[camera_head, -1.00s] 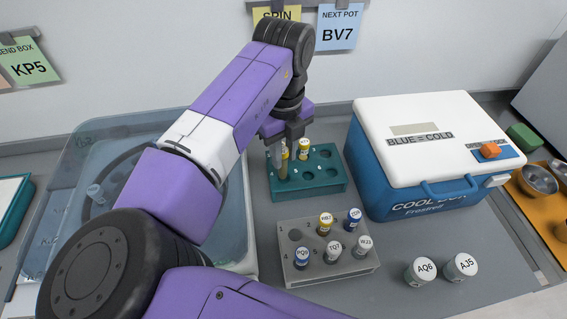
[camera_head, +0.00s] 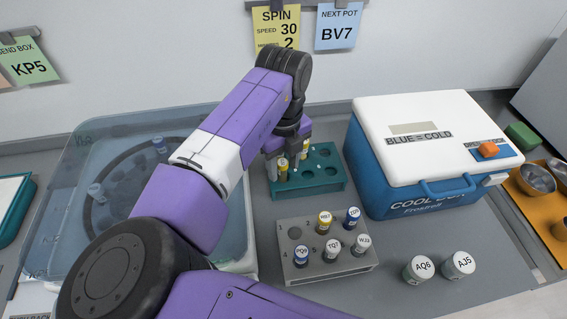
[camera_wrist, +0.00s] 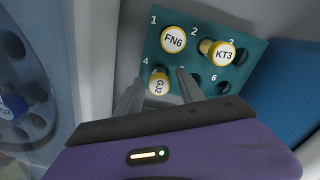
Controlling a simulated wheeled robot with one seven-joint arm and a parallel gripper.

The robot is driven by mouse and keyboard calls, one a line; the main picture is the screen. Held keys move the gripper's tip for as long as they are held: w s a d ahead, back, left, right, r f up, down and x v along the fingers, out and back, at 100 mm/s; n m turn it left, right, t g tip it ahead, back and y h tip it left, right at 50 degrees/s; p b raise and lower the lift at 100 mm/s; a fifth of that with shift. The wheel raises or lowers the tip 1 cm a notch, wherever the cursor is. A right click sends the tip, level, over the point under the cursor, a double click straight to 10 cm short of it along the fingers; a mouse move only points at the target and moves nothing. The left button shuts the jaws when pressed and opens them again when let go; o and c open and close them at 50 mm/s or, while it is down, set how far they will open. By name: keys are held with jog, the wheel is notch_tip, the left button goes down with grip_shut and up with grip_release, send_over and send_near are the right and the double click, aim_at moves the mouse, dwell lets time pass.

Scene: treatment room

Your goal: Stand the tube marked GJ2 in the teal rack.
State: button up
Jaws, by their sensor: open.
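The teal rack (camera_head: 335,185) stands behind the grey rack, and it also shows in the wrist view (camera_wrist: 205,88). The tube marked GJ2 (camera_wrist: 159,82), yellow-rimmed with a white top, is at position 4 of the teal rack, between my open fingers. Its lower part is hidden, so how deep it sits cannot be told. Its yellow cap shows in the head view (camera_head: 283,163). My gripper (camera_wrist: 160,90) is open around GJ2, low over the rack's left side; in the head view my gripper (camera_head: 285,160) partly hides that side. Tubes FN6 (camera_wrist: 173,40) and KT3 (camera_wrist: 222,53) stand at positions 1 and 2.
A grey rack (camera_head: 325,268) in front holds several capped tubes, with hole 1 empty. A blue cool box (camera_head: 385,180) stands close on the right. A clear-lidded centrifuge (camera_head: 75,200) is on the left. Pots AQ6 (camera_head: 419,269) and AJ5 (camera_head: 459,265) stand front right.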

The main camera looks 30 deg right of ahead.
notch_tip(320, 180, up, 12)
jog(key=b, duration=0.1)
jog(key=shift+b, duration=0.3)
jog(key=shift+s, duration=0.1)
dwell(0.5)
